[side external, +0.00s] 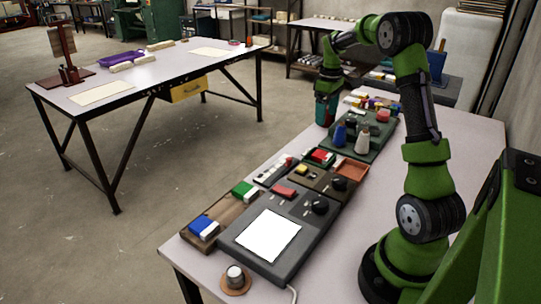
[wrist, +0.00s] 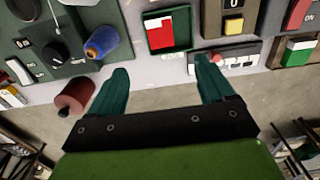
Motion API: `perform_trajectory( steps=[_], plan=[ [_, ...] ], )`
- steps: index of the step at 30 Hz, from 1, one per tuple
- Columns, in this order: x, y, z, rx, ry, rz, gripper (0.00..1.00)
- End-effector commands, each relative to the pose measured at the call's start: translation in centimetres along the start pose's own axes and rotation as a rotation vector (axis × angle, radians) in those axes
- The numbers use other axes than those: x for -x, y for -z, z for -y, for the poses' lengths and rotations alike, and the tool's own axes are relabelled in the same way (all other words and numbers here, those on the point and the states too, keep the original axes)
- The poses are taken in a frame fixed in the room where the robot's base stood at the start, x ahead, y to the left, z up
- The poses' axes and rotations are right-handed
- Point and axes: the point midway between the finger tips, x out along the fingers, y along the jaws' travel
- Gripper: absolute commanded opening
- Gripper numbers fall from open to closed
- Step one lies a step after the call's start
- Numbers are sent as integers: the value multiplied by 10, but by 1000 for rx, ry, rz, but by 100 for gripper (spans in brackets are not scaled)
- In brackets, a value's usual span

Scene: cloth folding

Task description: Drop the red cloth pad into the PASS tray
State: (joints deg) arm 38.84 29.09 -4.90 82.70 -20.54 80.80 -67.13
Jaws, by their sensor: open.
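A flat red piece (wrist: 160,32), which looks like the red cloth pad, lies in a small dark green tray (wrist: 183,13) with a pale strip along its lower edge. The same red piece (side external: 320,155) shows beyond the control boxes in the side view. I cannot read a PASS label on any tray. A rust-coloured tray (side external: 352,170) lies to the right of it. My gripper (wrist: 160,85) is open, with nothing between its two teal fingers. In the side view my gripper (side external: 325,122) is over the table's far edge, near the spools, apart from the red piece.
Blue (wrist: 100,42) and red (wrist: 75,95) spools stand close to my left finger. A strip of white keys (wrist: 232,68) lies near the right finger. A grey console (side external: 298,215) and switch blocks crowd the bench. Another table (side external: 125,85) stands apart behind.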

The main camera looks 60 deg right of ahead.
Motion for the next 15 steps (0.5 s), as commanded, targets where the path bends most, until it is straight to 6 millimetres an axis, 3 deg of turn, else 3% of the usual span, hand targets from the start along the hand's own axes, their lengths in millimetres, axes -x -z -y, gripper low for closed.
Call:
perform_trajectory(
  steps=[6,15],
  plan=[
    [53,1,0,0,-2,-3,82],
    [91,0,0,0,-1,-1,82]
  ],
)
